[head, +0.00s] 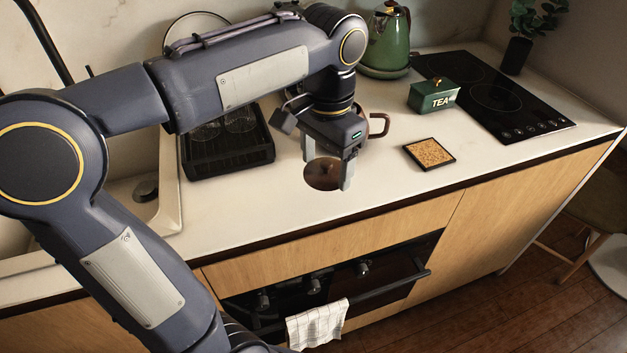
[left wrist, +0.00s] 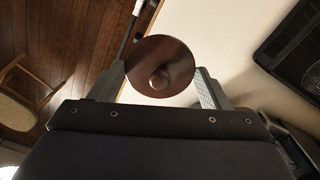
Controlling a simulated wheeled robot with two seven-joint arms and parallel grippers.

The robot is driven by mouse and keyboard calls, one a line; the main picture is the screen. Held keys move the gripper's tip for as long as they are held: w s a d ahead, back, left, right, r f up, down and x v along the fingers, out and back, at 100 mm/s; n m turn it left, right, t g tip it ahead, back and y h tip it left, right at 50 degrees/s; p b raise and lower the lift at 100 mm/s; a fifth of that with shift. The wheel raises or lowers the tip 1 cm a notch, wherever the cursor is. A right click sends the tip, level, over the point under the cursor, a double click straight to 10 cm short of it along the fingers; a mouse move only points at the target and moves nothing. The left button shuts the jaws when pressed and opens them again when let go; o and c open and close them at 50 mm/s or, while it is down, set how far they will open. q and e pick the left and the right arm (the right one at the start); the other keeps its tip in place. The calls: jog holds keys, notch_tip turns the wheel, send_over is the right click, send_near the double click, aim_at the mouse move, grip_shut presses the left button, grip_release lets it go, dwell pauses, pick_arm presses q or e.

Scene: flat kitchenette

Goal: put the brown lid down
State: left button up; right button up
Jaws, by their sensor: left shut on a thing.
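The brown lid (head: 320,178) is a round disc held between the fingers of my left gripper (head: 328,170), over the front part of the counter. In the left wrist view the lid (left wrist: 174,55) shows its round knob facing the camera, with a finger of my left gripper (left wrist: 162,70) on either side. The gripper points down and is shut on the lid. I cannot tell how far the lid is above the counter. My right gripper is not in view.
A brown handle (head: 383,124) shows behind my gripper; its vessel is mostly hidden. A cork trivet (head: 430,153), green TEA box (head: 433,97), green kettle (head: 387,45) and black hob (head: 497,95) stand right. A dish rack (head: 228,155) is left. The counter around the lid looks clear.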

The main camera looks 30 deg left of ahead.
pick_arm(q)
send_over(315, 192)
jog(key=f, duration=0.5)
jog(key=shift+s+d+f, duration=0.15)
jog(key=shift+d, duration=0.1)
jog(key=shift+a+f+b, duration=0.2)
jog(key=shift+f+b, duration=0.35)
jog(key=shift+f, duration=1.25)
jog(key=shift+f, duration=0.15)
jog(key=o, duration=1)
jog(key=shift+c, duration=0.2)
